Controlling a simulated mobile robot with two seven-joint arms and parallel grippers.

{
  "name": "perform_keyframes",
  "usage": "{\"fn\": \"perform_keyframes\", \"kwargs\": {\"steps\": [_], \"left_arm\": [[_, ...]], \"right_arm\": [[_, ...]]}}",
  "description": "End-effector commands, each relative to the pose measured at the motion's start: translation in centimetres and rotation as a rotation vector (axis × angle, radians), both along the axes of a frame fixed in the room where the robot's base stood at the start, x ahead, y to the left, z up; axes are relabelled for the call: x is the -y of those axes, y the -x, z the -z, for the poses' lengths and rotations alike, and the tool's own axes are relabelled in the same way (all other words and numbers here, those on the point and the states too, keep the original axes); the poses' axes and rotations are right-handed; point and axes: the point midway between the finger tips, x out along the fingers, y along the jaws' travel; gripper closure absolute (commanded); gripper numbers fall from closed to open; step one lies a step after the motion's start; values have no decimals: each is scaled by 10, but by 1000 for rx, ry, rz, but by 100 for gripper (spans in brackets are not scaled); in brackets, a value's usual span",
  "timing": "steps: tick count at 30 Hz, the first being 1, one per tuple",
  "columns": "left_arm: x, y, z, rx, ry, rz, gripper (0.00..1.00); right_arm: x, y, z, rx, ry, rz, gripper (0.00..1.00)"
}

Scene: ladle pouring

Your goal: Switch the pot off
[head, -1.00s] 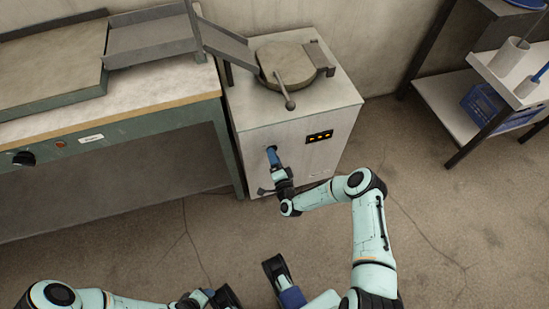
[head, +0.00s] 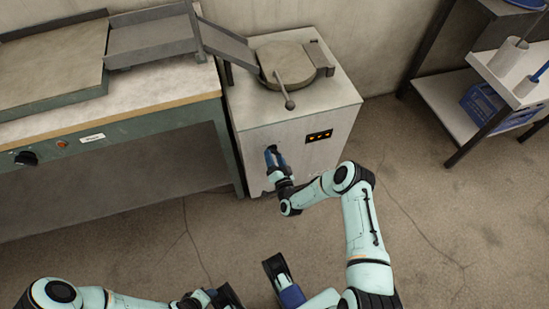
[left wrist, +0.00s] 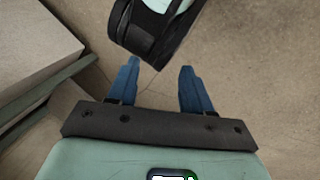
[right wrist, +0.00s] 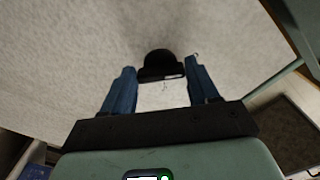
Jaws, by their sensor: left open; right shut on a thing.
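The pot is a pale cabinet (head: 300,105) with a round grey lid (head: 292,62) on top and a small panel of lit orange lights (head: 319,136) on its front. My right gripper (head: 272,157) is at the left part of the cabinet front, below the top edge. In the right wrist view a black knob (right wrist: 160,58) sits between its blue fingertips, and the gripper is shut on it. The head view hides the knob behind the gripper. My left gripper (left wrist: 160,82) is open and empty over the floor, away from the pot.
A metal chute (head: 225,45) slopes toward the lid. A shelf rack (head: 445,105) with a blue crate stands at the right. Floor in front is clear.

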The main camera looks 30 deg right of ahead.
Motion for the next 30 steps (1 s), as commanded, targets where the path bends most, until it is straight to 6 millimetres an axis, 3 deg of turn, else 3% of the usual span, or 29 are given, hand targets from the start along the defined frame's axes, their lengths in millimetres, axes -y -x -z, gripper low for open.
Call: {"fn": "perform_keyframes", "kwargs": {"steps": [8, 9, 11, 12, 23, 30], "left_arm": [[0, 0, 0, 0, 0, 0, 50], [0, 0, 0, 0, 0, 0, 50], [0, 0, 0, 0, 0, 0, 50], [0, 0, 0, 0, 0, 0, 50], [1, 2, -2, -4, 1, 1, 50], [8, 16, -16, -43, 21, 19, 50]], "right_arm": [[1, 0, 0, -1, 6, 2, 71], [1, 0, 0, -1, 6, 2, 37], [1, 0, 0, 0, 5, 2, 18], [1, 0, 0, -1, 5, 1, 15], [-1, 6, 0, -3, 1, -1, 15], [-12, 48, -1, -6, -1, -1, 15]]}}
